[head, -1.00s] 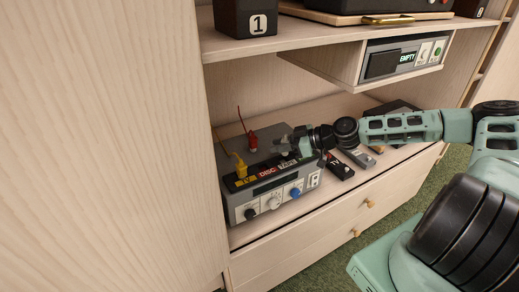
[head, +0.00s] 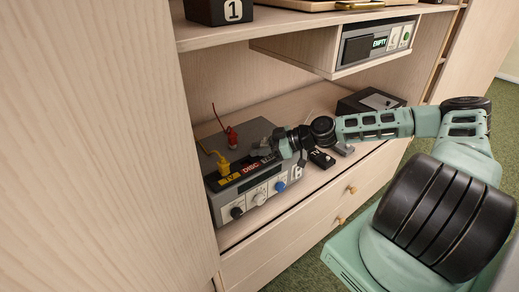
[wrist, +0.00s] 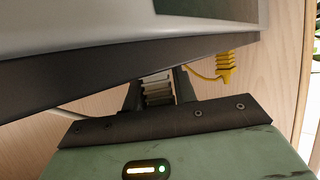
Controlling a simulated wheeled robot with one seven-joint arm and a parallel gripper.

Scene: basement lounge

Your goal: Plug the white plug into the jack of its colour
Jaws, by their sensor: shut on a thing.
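The grey switch box (head: 228,206) stands on the lower shelf, with TV, DISC and partly covered TAPE labels on top. A yellow plug (head: 222,163) stands upright behind the TV label, and a red plug (head: 232,138) behind the DISC label. My gripper (head: 272,146) is at the box's right end, by the TAPE label. In the wrist view, it is shut on the ribbed white plug (wrist: 157,88). A white cable (wrist: 65,113) shows to the left. The plug's tip and the white jack are hidden, so I cannot tell whether they touch.
A remote marked TV (head: 321,158) lies right of the box, close under my arm. A dark box (head: 370,101) stands farther back. A player showing EMPTY (head: 378,43) hangs under the upper shelf. The cabinet's side panel (head: 100,150) closes off the left.

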